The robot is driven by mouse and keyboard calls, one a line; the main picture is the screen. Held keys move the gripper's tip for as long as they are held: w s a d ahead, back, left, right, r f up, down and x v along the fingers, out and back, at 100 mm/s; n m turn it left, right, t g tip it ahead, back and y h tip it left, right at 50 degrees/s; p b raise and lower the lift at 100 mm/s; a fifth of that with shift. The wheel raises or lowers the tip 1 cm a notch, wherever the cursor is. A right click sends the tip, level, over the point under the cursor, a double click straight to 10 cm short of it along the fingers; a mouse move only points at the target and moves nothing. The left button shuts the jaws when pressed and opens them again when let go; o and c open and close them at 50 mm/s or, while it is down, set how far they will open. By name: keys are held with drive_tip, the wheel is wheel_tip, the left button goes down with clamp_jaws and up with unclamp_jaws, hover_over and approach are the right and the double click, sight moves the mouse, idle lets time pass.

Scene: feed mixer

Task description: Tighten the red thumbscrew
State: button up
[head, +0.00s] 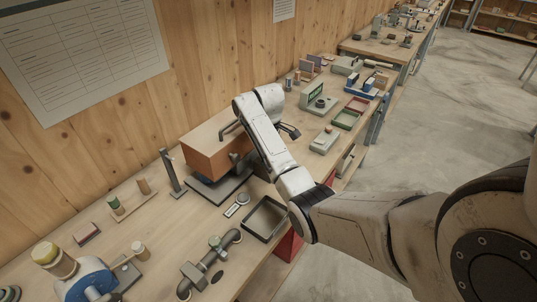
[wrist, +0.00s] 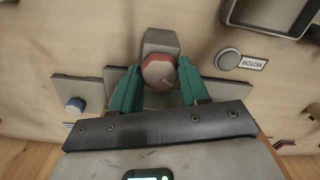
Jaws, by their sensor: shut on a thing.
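The red thumbscrew (wrist: 158,72) shows in the wrist view as a round knob with a red rim and a paler, worn face, in front of a grey block (wrist: 160,42). My gripper (wrist: 158,66) has its two green fingers on either side of the knob, shut on it. How far the screw is turned in cannot be told. In the head view my arm comes down beside an orange-brown box (head: 208,157) on a dark base plate (head: 222,186). The fingers and the thumbscrew are hidden there.
A round grey button with a MOTOR label (wrist: 253,64) lies right of the thumbscrew. An open dark tray (head: 265,218), a pipe fitting (head: 215,260) and an upright post (head: 171,172) stand near the box.

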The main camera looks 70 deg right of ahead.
drive_tip(key=m, duration=0.4)
drive_tip(key=shift+m, duration=0.3)
drive_tip(key=m, duration=0.3)
drive_tip(key=shift+m, duration=0.4)
drive_tip(key=m, duration=0.7)
drive_tip(key=shift+w, duration=0.1)
drive_tip(key=m, duration=0.5)
drive_tip(key=shift+r+m, duration=0.1)
drive_tip(key=shift+m, duration=0.2)
drive_tip(key=m, duration=0.5)
drive_tip(key=shift+w+m, duration=0.1)
drive_tip(key=shift+m, duration=0.3)
drive_tip(key=o, duration=1.1)
drive_tip(key=shift+c, duration=0.2)
